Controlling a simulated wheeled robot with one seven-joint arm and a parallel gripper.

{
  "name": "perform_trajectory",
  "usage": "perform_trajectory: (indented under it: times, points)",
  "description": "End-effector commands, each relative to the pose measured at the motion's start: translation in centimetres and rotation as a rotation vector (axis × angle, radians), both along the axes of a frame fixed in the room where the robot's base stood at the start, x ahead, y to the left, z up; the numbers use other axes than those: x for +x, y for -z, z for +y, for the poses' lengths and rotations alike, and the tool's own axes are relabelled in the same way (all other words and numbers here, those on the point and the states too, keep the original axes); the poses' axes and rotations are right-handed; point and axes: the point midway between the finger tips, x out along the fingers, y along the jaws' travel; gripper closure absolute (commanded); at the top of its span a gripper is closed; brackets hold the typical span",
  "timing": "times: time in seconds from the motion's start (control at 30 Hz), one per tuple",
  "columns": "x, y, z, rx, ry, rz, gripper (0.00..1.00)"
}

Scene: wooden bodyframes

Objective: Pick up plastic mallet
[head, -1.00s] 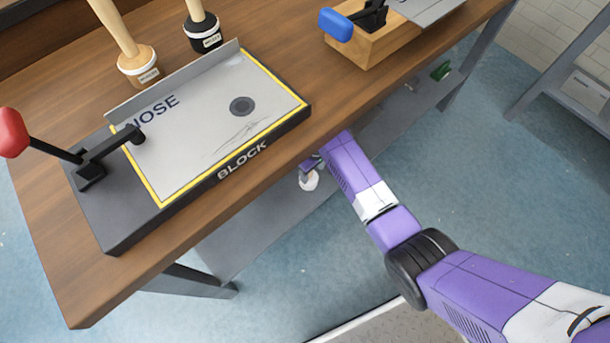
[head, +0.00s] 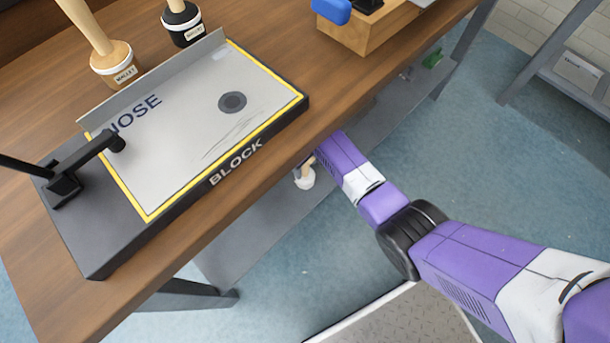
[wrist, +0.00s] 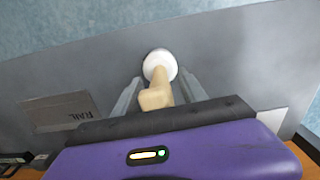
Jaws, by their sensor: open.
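A mallet with a white round head (wrist: 160,64) and a pale tan handle (wrist: 156,96) is over the grey lower shelf (wrist: 225,75) in the wrist view. My gripper (wrist: 159,78) is open, with one grey finger on each side of the mallet's handle. Whether either finger touches it cannot be told. In the head view the white head (head: 305,179) shows just below the workbench edge, beside my purple arm. My gripper is mostly hidden under the tabletop there.
The wooden workbench (head: 190,235) overhangs the shelf. On it are a BLOCK fixture (head: 175,165) with a black lever, a wooden-headed mallet (head: 118,68), a black-headed mallet (head: 183,28) and a wooden clamp base (head: 365,35). A RAIL plate (wrist: 60,112) lies on the shelf.

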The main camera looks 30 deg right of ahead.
Motion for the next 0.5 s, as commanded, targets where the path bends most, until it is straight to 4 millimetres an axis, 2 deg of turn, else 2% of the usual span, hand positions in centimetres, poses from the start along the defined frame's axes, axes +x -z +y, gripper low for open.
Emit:
perform_trajectory:
  times: [0.03, 0.1, 0.33, 0.5]
  points:
    - [-0.02, 1.02, -0.02, 0.000, 0.000, 0.001, 0.50]
    - [0.02, 1.49, -0.02, 0.000, 0.001, 0.000, 0.50]
    - [0.00, 1.46, 0.00, 0.000, 0.001, -0.001, 0.50]
    - [-0.01, 1.46, 0.00, 0.000, 0.001, -0.001, 0.84]
